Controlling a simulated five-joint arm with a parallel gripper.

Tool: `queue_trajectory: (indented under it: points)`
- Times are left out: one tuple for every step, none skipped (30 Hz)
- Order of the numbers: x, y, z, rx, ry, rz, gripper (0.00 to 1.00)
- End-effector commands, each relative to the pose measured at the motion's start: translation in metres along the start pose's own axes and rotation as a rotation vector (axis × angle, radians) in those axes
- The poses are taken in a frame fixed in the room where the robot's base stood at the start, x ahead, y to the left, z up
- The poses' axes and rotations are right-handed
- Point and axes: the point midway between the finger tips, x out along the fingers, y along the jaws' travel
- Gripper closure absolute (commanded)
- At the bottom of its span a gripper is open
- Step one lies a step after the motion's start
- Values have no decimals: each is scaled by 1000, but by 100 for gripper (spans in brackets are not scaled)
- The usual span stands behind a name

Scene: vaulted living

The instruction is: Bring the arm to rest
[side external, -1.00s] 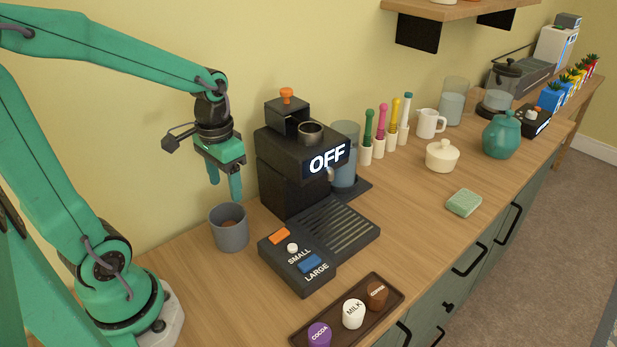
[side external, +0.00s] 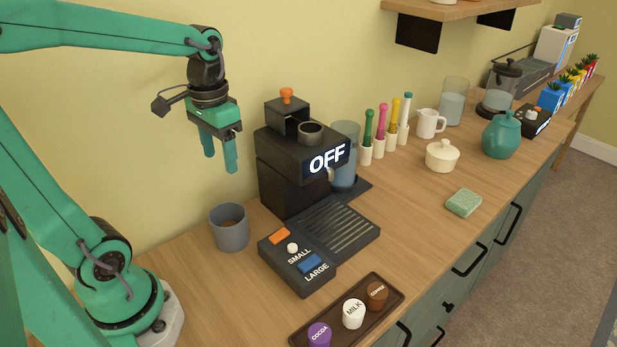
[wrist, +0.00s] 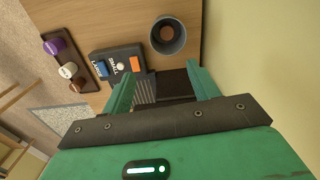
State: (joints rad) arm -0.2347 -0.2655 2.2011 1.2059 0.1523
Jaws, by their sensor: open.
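My gripper (side external: 220,163) hangs above the counter with its fingers pointing down. Its two green fingers are apart, with nothing between them. In the wrist view my gripper (wrist: 163,80) also shows open and empty. A grey cup (side external: 229,230) with brown contents stands upright on the counter below and apart from my gripper. The cup also shows in the wrist view (wrist: 153,45). The black coffee machine (side external: 285,170) is to the right of my gripper, and its display reads OFF.
A control box (side external: 290,270) with SMALL and LARGE buttons sits before the machine. A dark tray (side external: 383,320) holds cocoa, milk and coffee pods. A green sponge (side external: 464,202), a white lidded pot (side external: 442,156) and a teal pot (side external: 502,136) stand further right. A wooden shelf (side external: 460,10) is above.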

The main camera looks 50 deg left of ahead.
Motion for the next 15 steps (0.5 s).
queue_trajectory:
  points:
    - [0,0,0,0,0,0,40]
    - [0,0,0,0,0,0,40]
    - [0,0,0,0,0,0,40]
    - [0,0,0,0,1,0,40]
    - [0,0,0,1,3,0,40]
    - [0,1,1,1,7,-1,40]
    - [0,2,1,2,11,-2,40]
    - [-1,2,1,4,17,-2,40]
    - [-1,4,2,6,27,-4,40]
    - [-2,5,3,8,36,-5,40]
    - [-3,7,4,10,47,-6,40]
    - [-4,9,5,14,64,-8,40]
    - [-5,11,6,16,79,-10,40]
    - [-6,13,8,19,94,-11,40]
    - [-7,17,10,23,118,-12,40]
